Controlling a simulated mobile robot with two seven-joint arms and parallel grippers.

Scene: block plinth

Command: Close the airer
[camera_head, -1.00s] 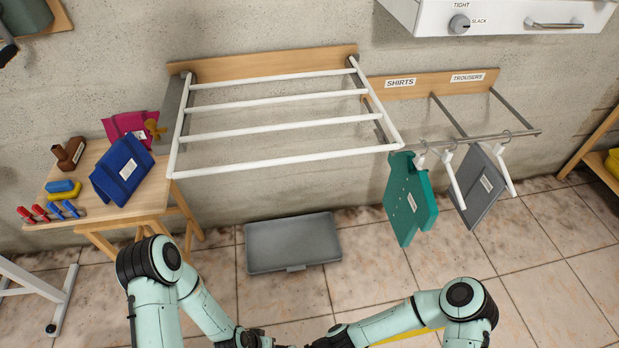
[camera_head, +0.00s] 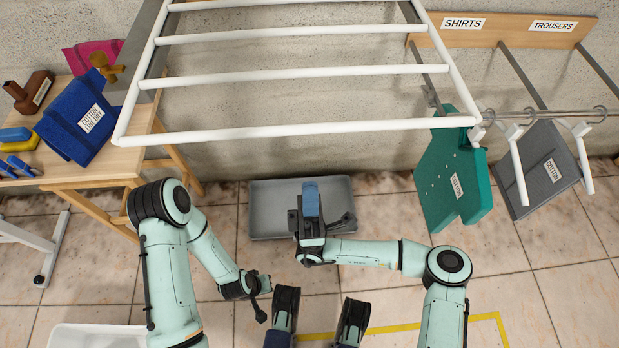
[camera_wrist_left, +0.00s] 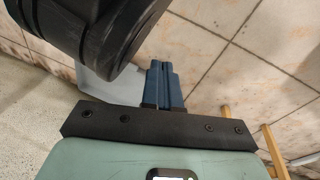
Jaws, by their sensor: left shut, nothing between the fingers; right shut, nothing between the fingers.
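The airer (camera_head: 290,131), a frame with white bars, is folded out from the wall and spans the upper middle of the head view. Its front bar runs across above my arms. My right gripper (camera_head: 311,199) is below the front bar in the picture, its blue fingers shut, empty and apart from the airer. My left arm ends low, left of the right gripper; its fingers are not clear in the head view. In the left wrist view my left gripper (camera_wrist_left: 163,85) has its blue fingers together with nothing between them.
A grey tray (camera_head: 265,220) lies on the floor beneath the airer. A wooden table with a blue folded cloth (camera_head: 80,118) stands at left. A teal shirt (camera_head: 440,185) and grey trousers (camera_head: 535,180) hang on the right rail, close to the airer's right corner.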

